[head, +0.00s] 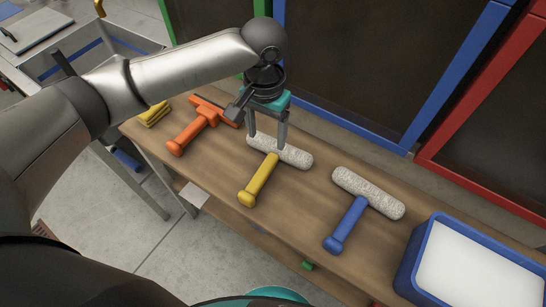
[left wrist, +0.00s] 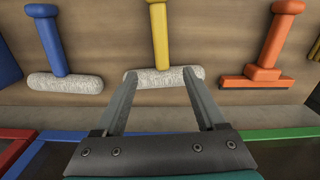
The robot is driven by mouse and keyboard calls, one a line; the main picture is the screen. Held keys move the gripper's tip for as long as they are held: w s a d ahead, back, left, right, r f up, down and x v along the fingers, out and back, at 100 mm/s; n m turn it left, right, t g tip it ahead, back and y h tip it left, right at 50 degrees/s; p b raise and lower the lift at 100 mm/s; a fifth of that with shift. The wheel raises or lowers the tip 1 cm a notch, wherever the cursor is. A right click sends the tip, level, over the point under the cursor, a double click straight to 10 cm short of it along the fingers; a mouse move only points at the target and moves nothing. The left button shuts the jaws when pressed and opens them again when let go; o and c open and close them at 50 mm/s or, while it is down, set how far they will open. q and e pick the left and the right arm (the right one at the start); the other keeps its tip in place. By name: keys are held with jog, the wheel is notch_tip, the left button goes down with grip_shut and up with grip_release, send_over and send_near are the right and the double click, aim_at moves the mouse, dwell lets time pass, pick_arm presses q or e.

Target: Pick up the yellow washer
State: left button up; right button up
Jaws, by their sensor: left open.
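The yellow washer (head: 260,180) lies on the wooden bench, with a yellow handle and a fluffy pale roller head (head: 295,157). My left gripper (head: 267,145) is above the roller head, with its fingers pointing down; it is open. In the left wrist view the washer's yellow handle (left wrist: 160,35) points away from the fingers, and the pale head (left wrist: 163,77) lies between and beyond the two fingertips of the left gripper (left wrist: 165,75). I cannot tell whether the fingers touch the head. My right gripper is not in view.
An orange squeegee (head: 194,132) lies left of the washer, and a blue-handled washer (head: 345,225) lies to the right. A blue tub (head: 415,262) stands at the right. Framed panels (head: 380,138) rise behind the bench.

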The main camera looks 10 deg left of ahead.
aim_at(265, 168)
pick_arm(q)
notch_tip(265, 168, down, 8)
jog(key=shift+f+b, duration=0.2)
jog(key=shift+b, duration=0.7)
jog(key=f, duration=0.1)
jog(key=f+b, duration=0.1)
jog(key=s+f, duration=0.1)
jog(key=f, duration=0.1)
jog(key=shift+a+f, duration=0.1)
jog(key=shift+a, duration=0.2)
jog(key=shift+f+b, duration=0.3)
jog(key=shift+f, duration=0.2)
jog(key=shift+w, duration=0.1)
grip_shut()
jog(key=shift+r, duration=0.1)
